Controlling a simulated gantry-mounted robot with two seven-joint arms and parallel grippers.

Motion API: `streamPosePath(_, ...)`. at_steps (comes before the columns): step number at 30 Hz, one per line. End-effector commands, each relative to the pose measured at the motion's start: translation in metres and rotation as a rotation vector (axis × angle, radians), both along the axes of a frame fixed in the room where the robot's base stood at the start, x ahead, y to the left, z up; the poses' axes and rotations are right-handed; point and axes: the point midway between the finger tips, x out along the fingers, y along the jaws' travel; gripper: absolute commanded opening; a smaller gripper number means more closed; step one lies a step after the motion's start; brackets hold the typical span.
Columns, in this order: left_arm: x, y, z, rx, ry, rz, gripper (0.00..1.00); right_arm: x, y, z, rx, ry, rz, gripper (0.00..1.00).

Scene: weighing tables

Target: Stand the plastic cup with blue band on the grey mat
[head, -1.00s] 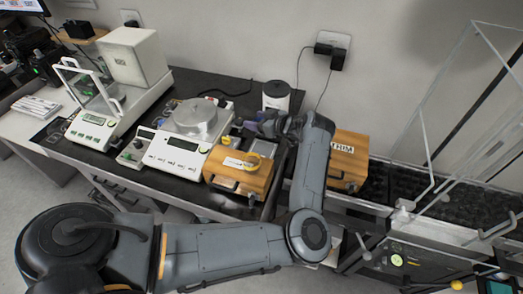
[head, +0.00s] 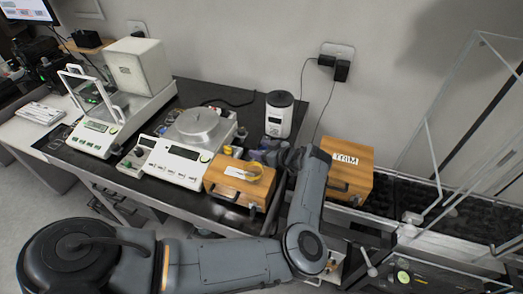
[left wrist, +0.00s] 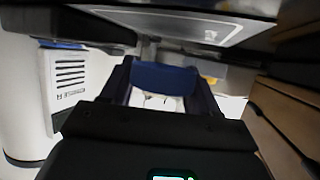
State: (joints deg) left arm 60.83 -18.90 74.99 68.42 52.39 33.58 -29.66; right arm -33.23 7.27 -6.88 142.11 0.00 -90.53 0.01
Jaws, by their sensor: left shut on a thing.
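My left gripper (head: 262,156) reaches over the black table between the white cylindrical device and the wooden box with a yellow ring on it. In the left wrist view its dark fingers (left wrist: 162,92) are shut on the plastic cup with blue band (left wrist: 165,76); the blue band and a pale part below it show between them. In the head view I cannot make out the cup behind the gripper and arm. I cannot pick out the grey mat with certainty in either view. My right gripper is not in view.
The wooden box (head: 228,194) and a balance (head: 172,164) stand left of the gripper. The white cylindrical device (head: 279,114) stands just behind it. A wooden box marked TRIM (head: 345,178) is to the right. A clear-walled enclosure (head: 436,150) stands farther right.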

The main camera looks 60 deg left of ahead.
Motion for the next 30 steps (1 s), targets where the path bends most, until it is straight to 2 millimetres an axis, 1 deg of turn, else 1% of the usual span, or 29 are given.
streamPosePath(4, 0.0, 0.0, 0.0, 0.0, 0.0, 0.0, 0.32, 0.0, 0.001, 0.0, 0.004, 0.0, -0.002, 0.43)
streamPosePath(8, 0.0, 0.0, -0.004, 0.0, 0.001, 0.0, 0.32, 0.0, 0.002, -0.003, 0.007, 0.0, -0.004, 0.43)
streamPosePath(9, 0.0, 0.0, -0.004, 0.0, 0.0, 0.0, 0.62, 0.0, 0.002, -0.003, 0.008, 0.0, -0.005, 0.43)
streamPosePath(11, 0.0, 0.0, -0.004, 0.0, 0.0, 0.0, 0.71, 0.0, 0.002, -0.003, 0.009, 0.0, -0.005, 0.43)
streamPosePath(19, 0.0, 0.0, -0.003, 0.0, 0.0, 0.0, 0.71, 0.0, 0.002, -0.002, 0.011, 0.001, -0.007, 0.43)
streamPosePath(23, 0.0, 0.0, 0.003, -0.001, -0.001, 0.0, 0.71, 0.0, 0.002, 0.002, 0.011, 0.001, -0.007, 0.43)
streamPosePath(26, 0.003, -0.009, 0.005, -0.002, 0.0, -0.002, 0.71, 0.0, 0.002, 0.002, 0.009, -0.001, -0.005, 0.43)
streamPosePath(30, 0.009, -0.028, 0.014, -0.002, -0.002, -0.003, 0.71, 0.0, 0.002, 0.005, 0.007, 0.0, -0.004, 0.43)
